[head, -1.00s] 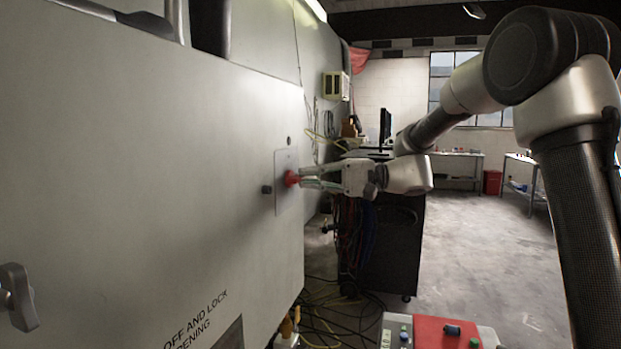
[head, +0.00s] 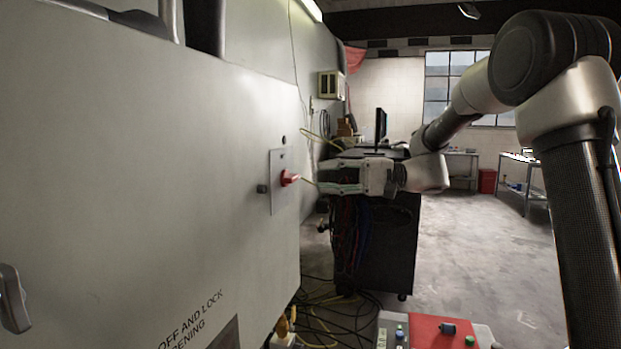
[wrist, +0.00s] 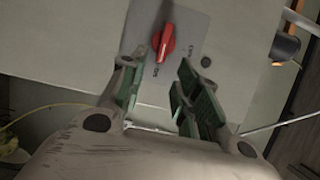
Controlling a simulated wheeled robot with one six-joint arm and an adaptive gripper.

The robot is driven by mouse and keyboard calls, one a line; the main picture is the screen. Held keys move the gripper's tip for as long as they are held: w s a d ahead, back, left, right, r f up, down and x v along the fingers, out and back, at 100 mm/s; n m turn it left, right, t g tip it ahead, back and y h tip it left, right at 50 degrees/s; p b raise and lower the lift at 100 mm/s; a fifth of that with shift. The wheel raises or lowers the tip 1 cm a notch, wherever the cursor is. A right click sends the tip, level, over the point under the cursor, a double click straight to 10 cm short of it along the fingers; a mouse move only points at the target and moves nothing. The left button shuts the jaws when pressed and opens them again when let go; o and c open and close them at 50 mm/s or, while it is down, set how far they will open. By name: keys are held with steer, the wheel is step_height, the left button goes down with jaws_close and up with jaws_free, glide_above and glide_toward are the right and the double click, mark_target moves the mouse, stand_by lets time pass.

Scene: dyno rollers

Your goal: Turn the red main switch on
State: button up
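The red main switch (head: 289,178) sits on a grey plate (head: 279,196) on the side of the big light-grey cabinet. In the wrist view the red knob (wrist: 164,43) shows whole, its handle slightly tilted in the picture, with small lettering on the plate beside it that I cannot read. My gripper (head: 318,181) is to the right of the switch, apart from it, pointing at the cabinet. In the wrist view my gripper (wrist: 158,88) has its green-padded fingers spread, with nothing between them.
A dark cart (head: 390,240) with a monitor stands behind my gripper. Cables (head: 330,310) lie on the floor by the cabinet. A red-topped control box (head: 440,332) is at the bottom. A metal handle (head: 12,300) sticks out at the left. Open floor lies to the right.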

steer(key=d, duration=0.6)
steer(key=shift+w+d, duration=0.15)
steer(key=shift+d, duration=0.25)
